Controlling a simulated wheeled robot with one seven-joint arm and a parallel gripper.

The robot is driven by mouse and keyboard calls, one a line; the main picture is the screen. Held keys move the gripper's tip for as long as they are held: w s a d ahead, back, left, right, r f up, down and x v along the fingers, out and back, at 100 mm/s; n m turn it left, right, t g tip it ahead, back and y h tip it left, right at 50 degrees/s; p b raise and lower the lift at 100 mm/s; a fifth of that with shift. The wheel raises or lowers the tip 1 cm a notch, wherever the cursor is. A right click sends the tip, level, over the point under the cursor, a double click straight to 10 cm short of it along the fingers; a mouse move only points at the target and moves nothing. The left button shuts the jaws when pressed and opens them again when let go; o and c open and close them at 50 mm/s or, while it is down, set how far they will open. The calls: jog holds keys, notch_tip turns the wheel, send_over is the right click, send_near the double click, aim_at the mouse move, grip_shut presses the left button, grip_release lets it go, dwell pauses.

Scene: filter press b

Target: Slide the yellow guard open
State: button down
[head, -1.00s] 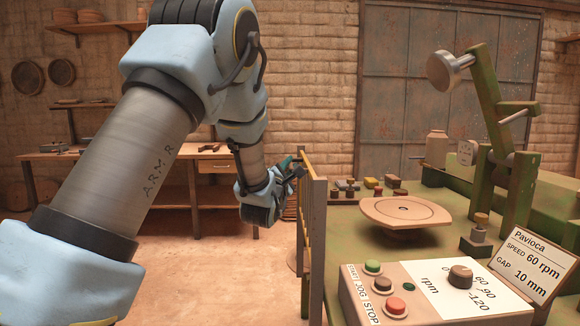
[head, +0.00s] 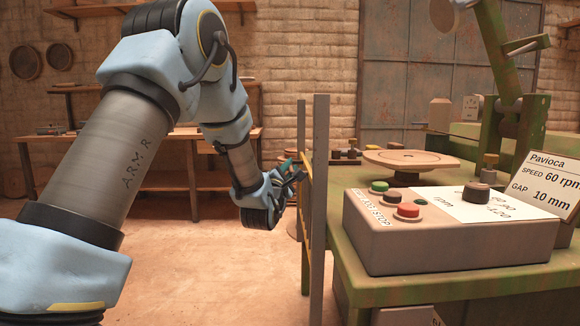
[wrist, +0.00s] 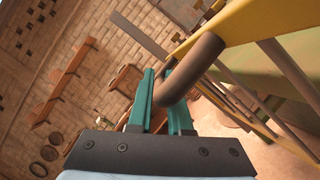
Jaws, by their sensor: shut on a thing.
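The yellow guard (wrist: 255,22) shows in the wrist view as a yellow rail with grey bars below it. In the head view it is nearly edge-on, a thin yellow strip (head: 306,188) beside tall grey posts at the left side of the machine table. A brown, rounded handle (wrist: 193,66) sticks out from the guard. My gripper (wrist: 164,98) has its teal fingers on either side of this handle and is shut on it. In the head view my gripper (head: 293,168) is at the guard's left side; the grip itself is too small to make out there.
A control box (head: 455,235) with buttons and a knob stands on the green table (head: 350,262), right of the guard. A round wheel plate (head: 411,159) and a green lever arm (head: 500,50) are behind it. The floor (head: 215,250) left of the guard looks clear.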

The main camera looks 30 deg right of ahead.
notch_tip(320, 180, down, 6)
jog(key=b, duration=0.3)
jog(key=shift+f+b, duration=0.25)
jog(key=shift+b, duration=0.15)
jog(key=c, duration=0.8)
grip_release()
jog(key=shift+r, duration=0.1)
jog(key=shift+c, duration=0.2)
jog(key=v, duration=1)
jog(key=shift+s+a, duration=0.25)
jog(key=shift+s, duration=0.05)
jog(key=shift+w+a, duration=0.1)
